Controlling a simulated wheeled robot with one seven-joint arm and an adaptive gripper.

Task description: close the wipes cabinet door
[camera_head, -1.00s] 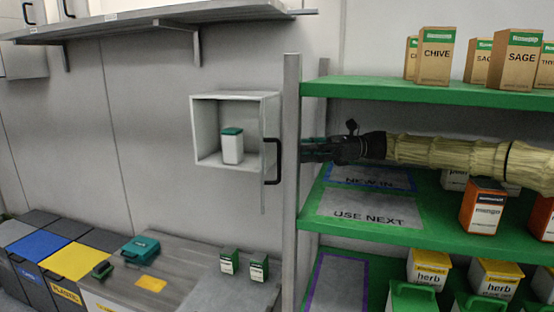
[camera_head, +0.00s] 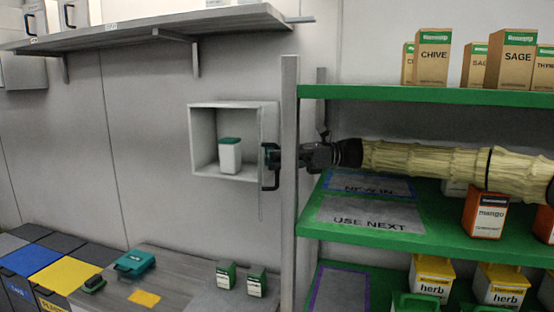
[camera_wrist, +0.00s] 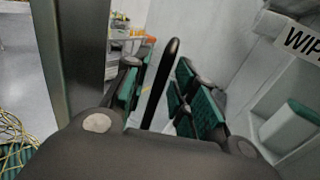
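The wipes cabinet (camera_head: 203,108) is a small grey box on the wall, left of the shelf rack. Its door (camera_head: 261,200) stands open, seen nearly edge-on at the right side. The door's black handle (camera_head: 268,184) faces right. A white tub with a green lid (camera_head: 230,157) stands inside. My gripper (camera_head: 272,154) reaches left past the rack post to the handle. In the wrist view, my gripper (camera_wrist: 165,92) is open, with the black handle (camera_wrist: 160,85) between its green-padded fingers. I cannot tell whether either finger touches it. The wipes label and tub (camera_wrist: 290,125) show at right.
The grey rack post (camera_head: 290,200) stands close beside my gripper and also shows in the wrist view (camera_wrist: 68,50). Green shelves (camera_head: 400,93) with boxes lie above and below my arm. A counter (camera_head: 190,275) with small boxes is below the cabinet. A wall shelf (camera_head: 150,30) hangs above.

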